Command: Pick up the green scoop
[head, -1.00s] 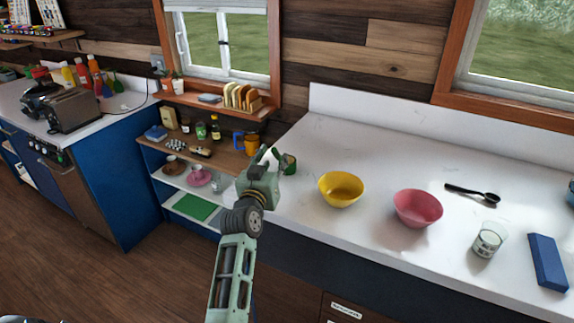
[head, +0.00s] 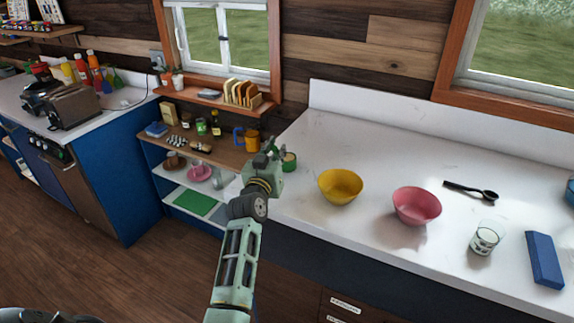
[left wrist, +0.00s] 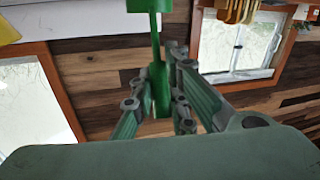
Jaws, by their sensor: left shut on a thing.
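The green scoop (left wrist: 158,75) is between the fingers of my left gripper (left wrist: 158,105) in the left wrist view, with its bright green stem running up to a wider part at the top edge. In the head view my left gripper (head: 272,153) is shut at the left end of the white counter, and the scoop is mostly hidden by the fingers. A small round green thing (head: 289,161) shows just right of the fingertips; I cannot tell whether it is part of the scoop. My right gripper is not in view.
A yellow bowl (head: 340,187) and a pink bowl (head: 416,207) stand right of the gripper on the white counter (head: 370,140).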

